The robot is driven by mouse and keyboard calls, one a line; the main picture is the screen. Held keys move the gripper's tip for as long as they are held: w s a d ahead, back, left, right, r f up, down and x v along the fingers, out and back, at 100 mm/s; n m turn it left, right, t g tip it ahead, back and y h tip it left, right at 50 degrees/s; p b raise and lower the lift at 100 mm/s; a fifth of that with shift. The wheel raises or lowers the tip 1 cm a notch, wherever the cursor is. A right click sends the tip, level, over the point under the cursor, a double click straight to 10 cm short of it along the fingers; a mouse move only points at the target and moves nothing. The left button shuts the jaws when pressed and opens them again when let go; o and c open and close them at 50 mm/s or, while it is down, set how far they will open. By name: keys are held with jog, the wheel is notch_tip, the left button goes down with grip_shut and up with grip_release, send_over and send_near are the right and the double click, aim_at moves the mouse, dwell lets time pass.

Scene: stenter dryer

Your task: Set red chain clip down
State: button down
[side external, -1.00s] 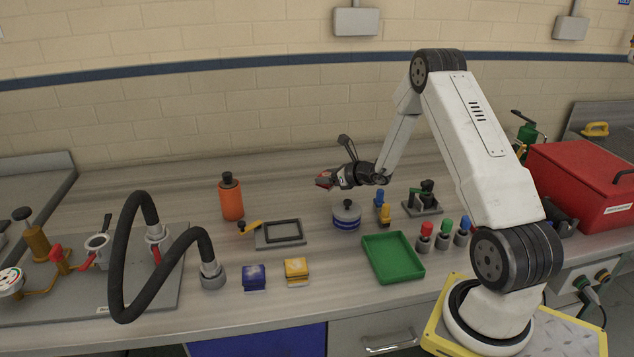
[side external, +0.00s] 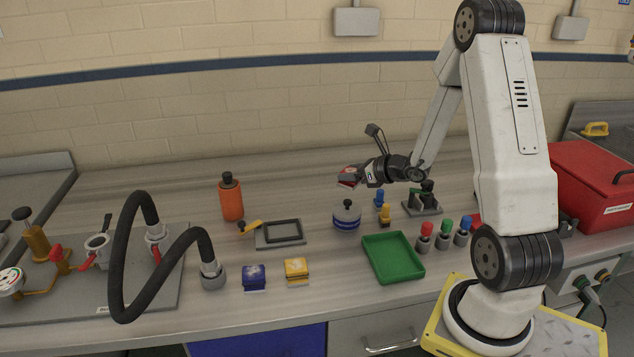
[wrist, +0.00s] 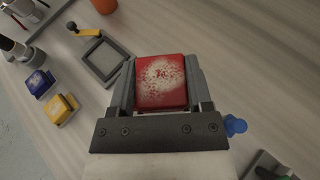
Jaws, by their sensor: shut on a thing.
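The red chain clip (wrist: 161,82) is a red block with a worn, whitish speckled top. My gripper (wrist: 160,90) is shut on it, with one jaw on each side. In the side external view my gripper (side external: 350,176) holds the red clip (side external: 347,183) in the air, above and behind the round blue-and-white canister. A blue clip (side external: 254,277) and a yellow clip (side external: 296,270) sit on the bench at the front; both also show at the left of the wrist view. The underside of the red clip is hidden in the wrist view.
A grey frame with a yellow handle (side external: 281,233) lies left of the canister (side external: 347,216). A green tray (side external: 393,271) lies in front, with several coloured pegs to its right. An orange bottle (side external: 231,198) stands behind. A black hose (side external: 123,255) arches at left.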

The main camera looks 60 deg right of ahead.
jog(key=shift+s+r, duration=0.1)
jog(key=shift+s, duration=0.05)
jog(key=shift+a, duration=0.15)
dwell(0.4)
jog(key=shift+w+a+r, duration=0.2)
jog(key=shift+w+a, duration=0.25)
jog(key=w+a+r+n+y, duration=0.1)
jog(key=w+a+r, duration=0.1)
jog(key=a, duration=0.6)
jog(key=w+a+r+n+y, duration=0.1)
jog(key=a+r, duration=0.3)
jog(key=a, duration=0.4)
jog(key=w+a+r+n+y, duration=0.1)
jog(key=w+a+r+y, duration=0.1)
jog(key=a, duration=0.6)
jog(key=shift+w+r+g, duration=0.3)
jog(key=shift+w+r, duration=0.35)
jog(key=shift+w, duration=0.25)
